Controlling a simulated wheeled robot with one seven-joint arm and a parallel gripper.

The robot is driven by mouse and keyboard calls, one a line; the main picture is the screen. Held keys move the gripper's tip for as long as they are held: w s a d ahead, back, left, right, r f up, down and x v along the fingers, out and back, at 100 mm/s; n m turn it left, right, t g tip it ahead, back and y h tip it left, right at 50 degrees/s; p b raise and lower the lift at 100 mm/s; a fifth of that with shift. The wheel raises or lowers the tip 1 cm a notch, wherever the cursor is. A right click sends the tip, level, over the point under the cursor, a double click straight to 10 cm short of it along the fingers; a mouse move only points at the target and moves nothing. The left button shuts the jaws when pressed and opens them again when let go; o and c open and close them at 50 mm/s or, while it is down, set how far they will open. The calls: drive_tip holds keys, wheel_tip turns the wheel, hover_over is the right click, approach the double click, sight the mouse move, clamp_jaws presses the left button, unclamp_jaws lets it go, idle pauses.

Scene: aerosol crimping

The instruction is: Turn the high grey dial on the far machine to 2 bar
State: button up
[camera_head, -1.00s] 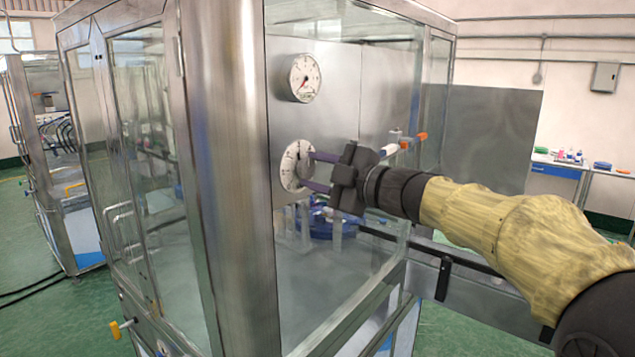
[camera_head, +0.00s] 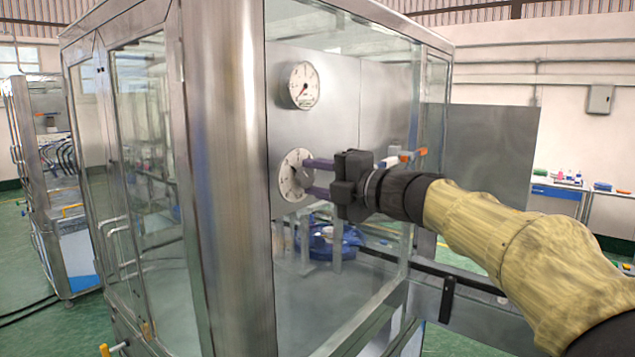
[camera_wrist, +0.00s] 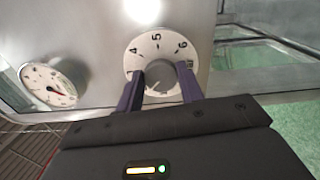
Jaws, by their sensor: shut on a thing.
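The grey dial knob (camera_wrist: 160,79) sits on a round white scale plate on the machine's metal panel. In the wrist view the numbers 4, 5 and 6 show on the plate's far part. The lower numbers are hidden, and I cannot read the setting. In the head view the white scale plate (camera_head: 289,184) shows below a round gauge. My gripper (camera_head: 308,178) reaches in from the right with its purple fingers at the dial. In the wrist view my gripper (camera_wrist: 160,86) has one finger on each side of the knob, shut on it.
The white gauge (camera_head: 304,85) is above the dial; it also shows in the wrist view (camera_wrist: 46,86), with a red needle. A steel corner post (camera_head: 228,180) stands left of the dial. A blue part (camera_head: 312,243) sits below. Another machine (camera_head: 60,200) stands far left.

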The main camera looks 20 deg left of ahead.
drive_tip(key=shift+f, duration=0.15)
drive_tip(key=o, duration=1)
drive_tip(key=b+v, duration=0.5)
drive_tip(key=v, duration=1.2)
drive_tip(key=shift+d, duration=0.2)
